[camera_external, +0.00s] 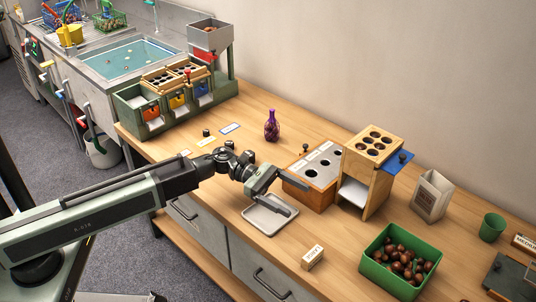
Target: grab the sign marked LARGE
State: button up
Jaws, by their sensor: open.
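A small pale block sign (313,257) stands near the table's front edge, left of the green chestnut crate. Its dark lettering is too small to read surely. Another sign (524,242), at the far right edge, seems to read MEDIUM. My gripper (299,209) is open and seems empty. It hangs over the right part of a small pale tray (254,223), beside the wooden box with holes. The block sign is below and to the right of my gripper in the picture, clear of it.
A green crate (365,270) of chestnuts, a paper bag (431,196) and a green cup (492,227) stand to the right. A wooden box with round holes (300,191) and a taller wooden stand (379,190) are close to my gripper. A purple bottle (272,127) stands behind.

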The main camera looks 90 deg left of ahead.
aim_at(309, 252)
jog(key=d, duration=0.2)
jog(key=w+d+f+g, duration=0.1)
jog(key=d, duration=0.1)
jog(key=d+g+h, duration=0.1)
jog(key=d, duration=0.2)
jog(key=shift+w+f+m, duration=0.2)
jog(key=shift+f+m, duration=0.2)
jog(key=d+f+g, duration=0.1)
jog(key=f, duration=0.1)
jog(key=s+d+f+g, duration=0.1)
jog(key=shift+s+d+f+g+y+p, duration=0.1)
jog(key=shift+d+f+g+y+p, duration=0.1)
jog(key=shift+f+g+y+p, duration=0.15)
jog(key=shift+b+x, duration=0.5)
jog(key=shift+x, duration=0.75)
jog(key=b+x, duration=0.1)
jog(key=x, duration=0.4)
jog(key=shift+d+r+b, duration=0.15)
jog(key=shift+d+b, duration=0.05)
jog(key=shift+b, duration=0.2)
jog(key=shift+r, duration=0.1)
jog(key=c, duration=1.4)
